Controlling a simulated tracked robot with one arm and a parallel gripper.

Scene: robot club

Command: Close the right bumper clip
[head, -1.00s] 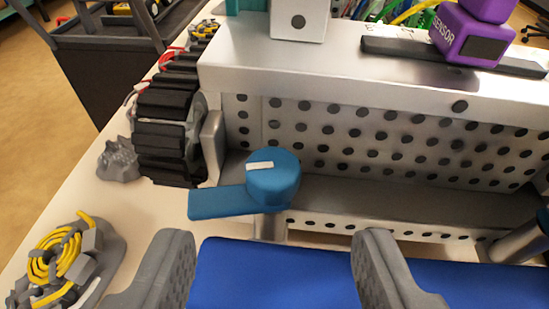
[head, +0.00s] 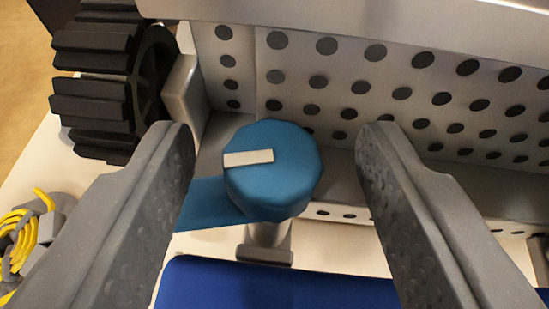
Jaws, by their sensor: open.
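A blue clip (head: 270,180) with a round, faceted knob and a white mark on top sits on a short metal post in front of the perforated metal chassis (head: 375,75). Its flat arm (head: 207,203) points to the left in the picture. My gripper (head: 275,145) is open, with one grey finger on each side of the knob. The left finger hides the outer end of the clip's arm. I see no finger gripping the knob, and there is a clear gap to the right finger. A blue bumper (head: 270,285) lies below the clip.
A coil of yellow cable (head: 22,235) lies on the white table at the left edge. The chassis wall rises just behind the knob.

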